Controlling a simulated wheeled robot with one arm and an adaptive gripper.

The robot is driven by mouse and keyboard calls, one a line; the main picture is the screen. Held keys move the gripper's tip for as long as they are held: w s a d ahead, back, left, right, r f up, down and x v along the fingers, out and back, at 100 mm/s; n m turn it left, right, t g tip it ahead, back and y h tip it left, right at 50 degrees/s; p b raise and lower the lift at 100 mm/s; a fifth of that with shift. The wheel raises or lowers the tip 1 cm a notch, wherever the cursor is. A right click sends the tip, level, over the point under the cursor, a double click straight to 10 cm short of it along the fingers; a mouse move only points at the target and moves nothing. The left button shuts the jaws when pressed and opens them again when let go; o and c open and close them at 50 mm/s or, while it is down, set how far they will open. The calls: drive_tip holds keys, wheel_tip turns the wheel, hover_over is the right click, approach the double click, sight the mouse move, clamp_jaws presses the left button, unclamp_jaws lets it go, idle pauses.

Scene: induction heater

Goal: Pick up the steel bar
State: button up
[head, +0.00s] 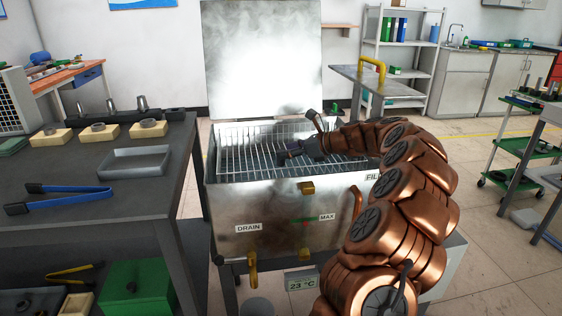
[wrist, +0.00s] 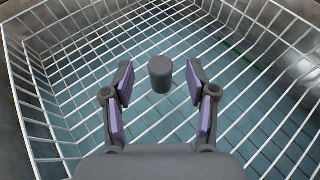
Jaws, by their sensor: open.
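The steel bar (wrist: 160,74) shows in the wrist view as a short dark grey cylinder, seen end-on from above. It is at the white wire rack inside the tank; whether it stands on the wires cannot be told. My gripper (head: 290,153) reaches down into the tank in the head view. In the wrist view its two purple-padded fingers are spread wide, one left and one right of the bar, with clear gaps on both sides. In the head view I cannot make out the bar behind my gripper.
The metal tank (head: 270,205) has its lid (head: 262,60) raised behind it, and bluish liquid lies under the rack. To the left, a dark bench (head: 85,180) holds a grey tray (head: 136,161), blue tongs (head: 65,197) and several small parts. A green cart (head: 510,150) stands right.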

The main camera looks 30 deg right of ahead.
drive_tip(key=shift+w+a+f, duration=0.2)
drive_tip(key=shift+w+a, duration=0.05)
drive_tip(key=shift+w, duration=0.2)
drive_tip(key=shift+c, duration=0.2)
clamp_jaws()
